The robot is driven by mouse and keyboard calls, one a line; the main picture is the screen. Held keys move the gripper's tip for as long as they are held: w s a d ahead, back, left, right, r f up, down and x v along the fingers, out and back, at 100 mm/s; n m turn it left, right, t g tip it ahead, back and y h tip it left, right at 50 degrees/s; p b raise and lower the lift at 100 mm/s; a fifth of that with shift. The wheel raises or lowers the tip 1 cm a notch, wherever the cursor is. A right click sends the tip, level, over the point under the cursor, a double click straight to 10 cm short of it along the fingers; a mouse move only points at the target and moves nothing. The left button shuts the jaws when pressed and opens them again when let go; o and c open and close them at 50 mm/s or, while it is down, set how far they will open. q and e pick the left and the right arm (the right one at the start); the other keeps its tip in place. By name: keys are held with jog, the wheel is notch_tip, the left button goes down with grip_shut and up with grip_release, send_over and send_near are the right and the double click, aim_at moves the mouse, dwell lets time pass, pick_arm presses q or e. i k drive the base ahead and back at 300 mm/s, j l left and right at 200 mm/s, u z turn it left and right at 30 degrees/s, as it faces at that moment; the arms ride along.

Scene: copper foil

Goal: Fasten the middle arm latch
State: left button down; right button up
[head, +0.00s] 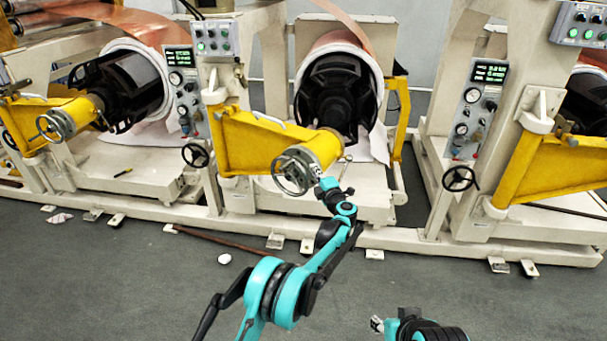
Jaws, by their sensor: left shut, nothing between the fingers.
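The middle yellow arm (250,140) reaches from its post to the front of the middle foil roll (372,84). A metal handwheel (284,178) sits on the arm's round yellow end. A small light-coloured piece (348,158), possibly the latch, shows at the right of that end; its state is too small to tell. My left gripper (317,172) is shut and empty, just right of the handwheel and in front of the arm's end; I cannot tell whether it touches. My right gripper (376,324) is low at the bottom edge, far from the arm; its jaws are unclear.
Similar stations with yellow arms stand at left (45,115) and right (545,160). A control panel (215,40) and a black handwheel (196,155) are left of the middle roll. A brown bar (225,242) and a white object (225,259) lie on the open grey floor.

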aim_at(240, 67)
jog(key=i+l, duration=0.8)
jog(key=k+l, duration=0.1)
jog(key=l, duration=0.4)
